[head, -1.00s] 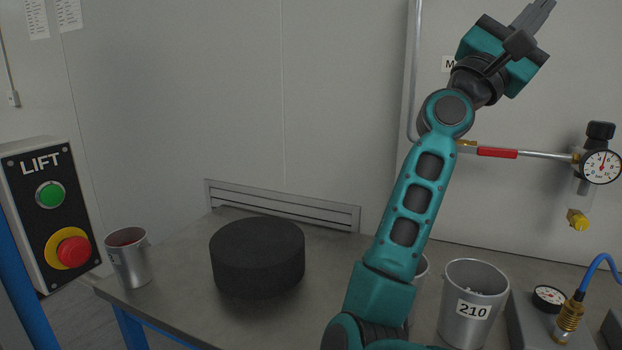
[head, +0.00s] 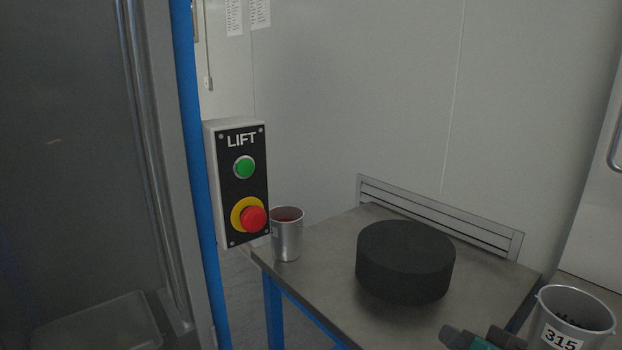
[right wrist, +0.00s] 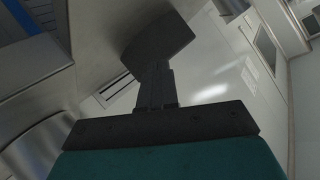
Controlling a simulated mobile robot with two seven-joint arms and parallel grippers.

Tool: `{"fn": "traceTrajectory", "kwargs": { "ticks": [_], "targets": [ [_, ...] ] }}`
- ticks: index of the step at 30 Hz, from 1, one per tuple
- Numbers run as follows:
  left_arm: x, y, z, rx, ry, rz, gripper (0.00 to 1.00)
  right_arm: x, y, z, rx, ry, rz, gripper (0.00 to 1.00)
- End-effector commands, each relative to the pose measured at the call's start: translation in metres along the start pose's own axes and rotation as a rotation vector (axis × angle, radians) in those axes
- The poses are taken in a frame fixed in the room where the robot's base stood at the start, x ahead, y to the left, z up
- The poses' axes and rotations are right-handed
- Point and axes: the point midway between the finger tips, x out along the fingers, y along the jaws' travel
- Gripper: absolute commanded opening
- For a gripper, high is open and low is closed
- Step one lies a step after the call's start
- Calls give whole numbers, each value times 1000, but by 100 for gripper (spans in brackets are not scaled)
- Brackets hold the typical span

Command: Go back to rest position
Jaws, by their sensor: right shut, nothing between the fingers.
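My right gripper shows in the right wrist view (right wrist: 156,72), its dark fingers together with nothing between them. A black round block lies beyond the fingertips in that view (right wrist: 158,42); I cannot tell the gap. In the head view only a teal and dark grey part of my right gripper (head: 480,340) shows at the bottom edge, in front of and below the black round block (head: 405,262) on the table. The rest of the right arm is out of the head view. My left gripper is in neither view.
A metal table (head: 335,262) carries the black block and a metal cup (head: 287,238) at its left corner. A metal bin labelled 315 (head: 592,322) stands at the lower right. A LIFT panel (head: 238,185) with green and red buttons is beside a blue post (head: 188,120).

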Motion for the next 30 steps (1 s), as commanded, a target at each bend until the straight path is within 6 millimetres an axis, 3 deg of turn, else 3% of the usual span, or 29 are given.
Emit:
{"fn": "traceTrajectory", "kwargs": {
  "ticks": [1,6,15,17,30],
  "targets": [
    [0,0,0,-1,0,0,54,-8,11,33,-71,-98,52,0],
    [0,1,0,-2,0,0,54,-42,41,114,-285,-386,173,0],
    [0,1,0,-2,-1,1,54,-115,73,198,-528,-771,265,0],
    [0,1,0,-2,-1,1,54,-129,78,210,-568,-839,274,0],
    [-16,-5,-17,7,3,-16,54,-68,70,206,-590,-544,168,0]
  ]
}}
